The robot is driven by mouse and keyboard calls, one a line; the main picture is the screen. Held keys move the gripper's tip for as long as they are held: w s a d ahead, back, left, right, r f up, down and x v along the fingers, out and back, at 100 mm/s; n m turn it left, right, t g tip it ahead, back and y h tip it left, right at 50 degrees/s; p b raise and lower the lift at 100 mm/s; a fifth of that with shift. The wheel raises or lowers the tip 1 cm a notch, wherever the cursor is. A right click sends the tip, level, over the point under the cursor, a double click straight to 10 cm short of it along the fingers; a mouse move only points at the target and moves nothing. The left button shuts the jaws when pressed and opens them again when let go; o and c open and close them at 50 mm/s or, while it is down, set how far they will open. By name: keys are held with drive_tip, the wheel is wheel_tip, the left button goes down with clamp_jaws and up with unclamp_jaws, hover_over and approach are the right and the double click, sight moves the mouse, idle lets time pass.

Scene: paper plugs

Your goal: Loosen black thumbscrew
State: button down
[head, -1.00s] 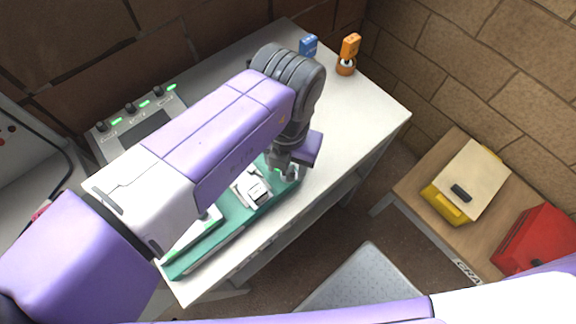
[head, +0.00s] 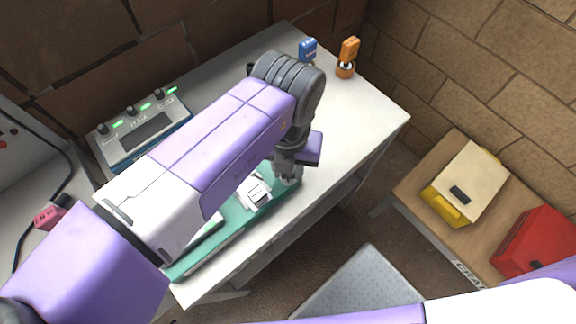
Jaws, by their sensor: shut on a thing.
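My gripper (head: 291,177) points down at the right end of a teal fixture (head: 238,222) on the white table. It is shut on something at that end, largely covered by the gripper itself. The black thumbscrew cannot be made out; the gripper and arm hide that part of the fixture. A white block-like part (head: 257,191) sits on the fixture just left of the gripper.
A control box (head: 140,130) with green lights stands at the table's back left. A blue plug (head: 308,47) and an orange plug (head: 349,50) stand at the back. A yellow case (head: 445,205) and red case (head: 540,240) rest on the wooden bench at right.

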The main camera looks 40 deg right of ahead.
drive_tip(key=n, duration=0.2)
drive_tip(key=n+p, duration=0.1)
drive_tip(key=n, duration=0.2)
drive_tip(key=shift+w+a+r+n, duration=0.15)
drive_tip(key=shift+w+a+n, duration=0.1)
drive_tip(key=shift+w+n, duration=0.1)
drive_tip(key=n+p, duration=0.2)
drive_tip(key=n, duration=0.3)
drive_tip(key=shift+a, duration=0.1)
drive_tip(key=n+p, duration=0.2)
drive_tip(key=n, duration=0.4)
drive_tip(key=n+p, duration=0.1)
drive_tip(key=n, duration=0.5)
drive_tip(key=shift+s+p, duration=0.1)
drive_tip(key=shift+p, duration=0.3)
drive_tip(key=c, duration=1.2)
unclamp_jaws()
drive_tip(key=shift+o, duration=0.2)
drive_tip(key=shift+s+d, duration=0.1)
drive_tip(key=shift+d, duration=0.1)
